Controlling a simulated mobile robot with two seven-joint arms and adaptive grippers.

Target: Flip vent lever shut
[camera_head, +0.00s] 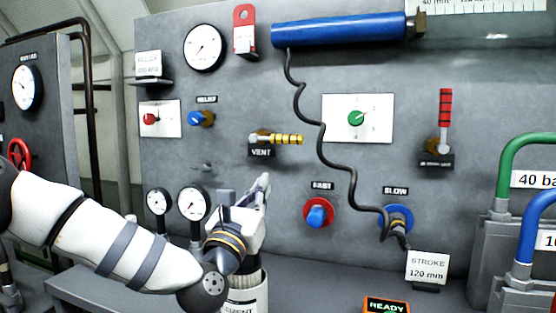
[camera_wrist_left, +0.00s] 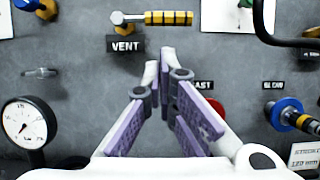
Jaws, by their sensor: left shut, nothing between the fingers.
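The vent lever (camera_head: 281,138) is a yellow-and-black banded handle on a brass fitting on the grey panel. It lies horizontal, pointing right, above the black VENT label (camera_head: 261,152). The lever also shows at the top of the left wrist view (camera_wrist_left: 168,18). My left gripper (camera_head: 264,182) is below and slightly left of the handle, apart from it. In the left wrist view the gripper's fingertips (camera_wrist_left: 160,62) are together with nothing between them, pointing up toward the lever. My right gripper is in neither view.
Gauges (camera_head: 193,203) are at the lower left. A red-handled lever (camera_head: 445,112) stands upright at the right. The panel around the vent lever is mostly clear.

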